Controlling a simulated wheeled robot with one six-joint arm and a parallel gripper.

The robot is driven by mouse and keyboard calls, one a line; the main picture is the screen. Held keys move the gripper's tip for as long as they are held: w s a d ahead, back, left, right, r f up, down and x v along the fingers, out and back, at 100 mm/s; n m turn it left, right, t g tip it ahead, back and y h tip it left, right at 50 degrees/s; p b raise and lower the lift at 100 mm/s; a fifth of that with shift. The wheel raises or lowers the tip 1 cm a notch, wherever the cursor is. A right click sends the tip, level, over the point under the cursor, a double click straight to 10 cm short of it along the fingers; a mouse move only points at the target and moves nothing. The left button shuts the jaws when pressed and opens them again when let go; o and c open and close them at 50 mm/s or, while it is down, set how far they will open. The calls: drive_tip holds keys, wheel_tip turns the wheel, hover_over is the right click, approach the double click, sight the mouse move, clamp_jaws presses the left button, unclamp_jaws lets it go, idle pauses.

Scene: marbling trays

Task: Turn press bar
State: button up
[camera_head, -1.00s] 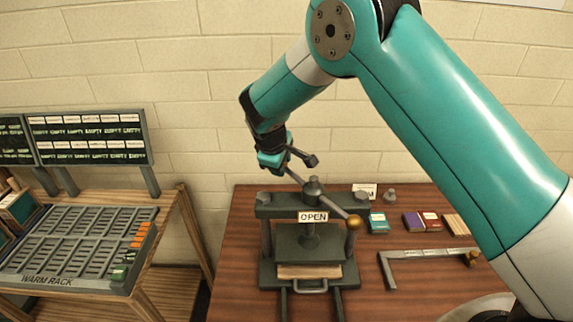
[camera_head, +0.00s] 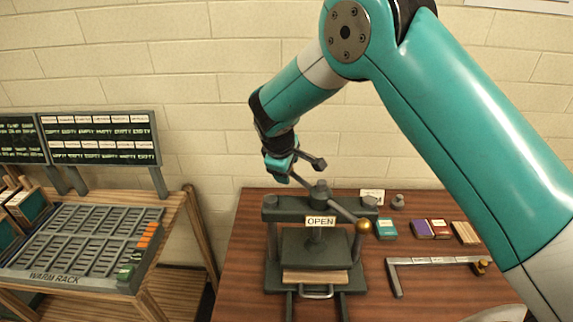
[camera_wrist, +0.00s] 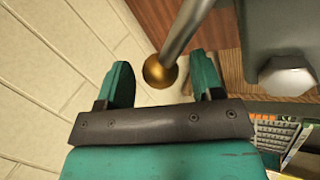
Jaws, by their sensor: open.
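The press (camera_head: 318,247) stands on the brown table with an OPEN sign (camera_head: 320,221) on its crossbeam. Its press bar (camera_head: 343,211) runs slantwise through the top hub, with a brass ball (camera_head: 363,227) at the near right end. My gripper (camera_head: 288,166) is at the bar's far left end, behind the crossbeam. In the wrist view my gripper (camera_wrist: 162,80) is open, and another brass ball (camera_wrist: 159,72) shows between its two fingers. A gap shows on both sides of the ball; I cannot tell how deep it sits. A pale block (camera_head: 315,276) lies under the press plate.
Left stands the warm rack (camera_head: 70,283) with signboards behind it. Right of the press are a teal block (camera_head: 386,228), several other small blocks and an L-shaped grey bar (camera_head: 430,260). A brick wall is close behind the table. The table's front right is largely clear.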

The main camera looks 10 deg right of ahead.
drive_tip(key=b+v, duration=0.5)
drive_tip(key=v, duration=1.2)
drive_tip(key=shift+r, duration=0.2)
drive_tip(key=s+d+f+m+g+y+b, duration=0.1)
drive_tip(key=s+f+y+b, duration=0.1)
drive_tip(key=s, duration=0.8)
drive_tip(key=s+d+f+m+g+y+b, duration=0.1)
drive_tip(key=s+f, duration=0.3)
drive_tip(key=s, duration=0.6)
drive_tip(key=s+d+f+m+g+y+b, duration=0.2)
drive_tip(key=s+f+y+b, duration=0.1)
drive_tip(key=s, duration=0.8)
drive_tip(key=shift+f+y+b, duration=0.3)
drive_tip(key=shift+y+b, duration=0.2)
drive_tip(key=shift+b, duration=0.1)
idle(0.8)
